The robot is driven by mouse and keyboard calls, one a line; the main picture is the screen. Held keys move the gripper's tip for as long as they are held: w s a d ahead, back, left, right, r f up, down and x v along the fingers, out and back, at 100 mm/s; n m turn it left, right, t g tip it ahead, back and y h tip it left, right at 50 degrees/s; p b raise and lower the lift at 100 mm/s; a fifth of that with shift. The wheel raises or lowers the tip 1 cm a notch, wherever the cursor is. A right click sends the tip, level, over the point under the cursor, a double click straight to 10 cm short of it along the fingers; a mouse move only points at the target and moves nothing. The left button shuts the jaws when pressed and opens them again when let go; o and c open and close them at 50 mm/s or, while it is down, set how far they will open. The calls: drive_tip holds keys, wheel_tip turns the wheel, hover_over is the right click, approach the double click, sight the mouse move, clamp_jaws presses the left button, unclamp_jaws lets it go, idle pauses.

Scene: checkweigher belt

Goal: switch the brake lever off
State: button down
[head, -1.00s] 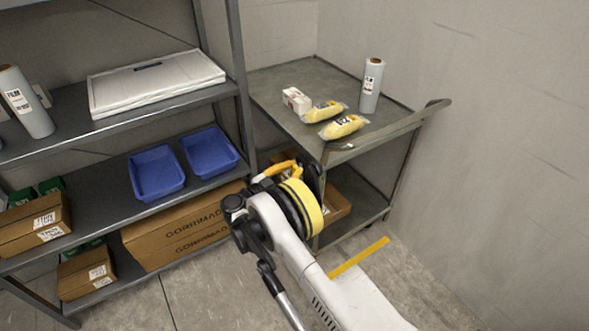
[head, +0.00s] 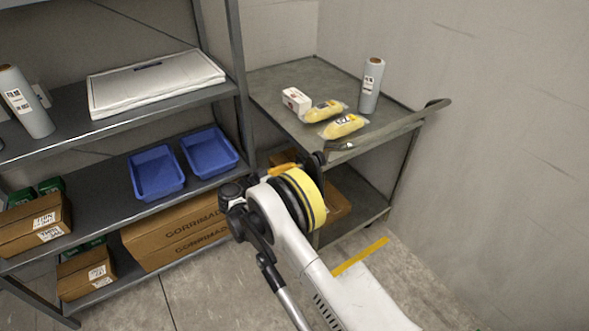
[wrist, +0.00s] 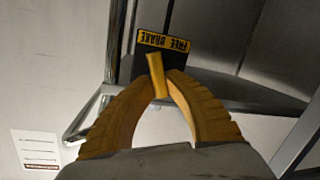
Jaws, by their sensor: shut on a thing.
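The yellow brake lever (wrist: 157,76) shows in the wrist view in front of a black plate (wrist: 203,78). It leans with its upper end to the left. A yellow label (wrist: 164,42) on the plate bears the words FREE and BRAKE upside down. My gripper (wrist: 165,84) has its two ribbed orange fingers closed on the lever from both sides. In the head view my gripper (head: 283,169) is partly hidden by my own wrist, beside the front of the grey cart (head: 300,75). The lever is hidden there.
The cart top holds a film roll (head: 370,86), two yellow packs (head: 343,126) and a white box (head: 296,99). A grey shelf unit (head: 75,218) with blue trays (head: 157,172) and cardboard boxes (head: 38,222) stands at the left. A wall closes the right side.

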drive_tip(key=shift+n+g, duration=0.4)
drive_tip(key=shift+n, duration=0.5)
drive_tip(key=c, duration=1.4)
unclamp_jaws()
drive_tip(key=v, duration=1.2)
drive_tip(key=shift+f, duration=0.1)
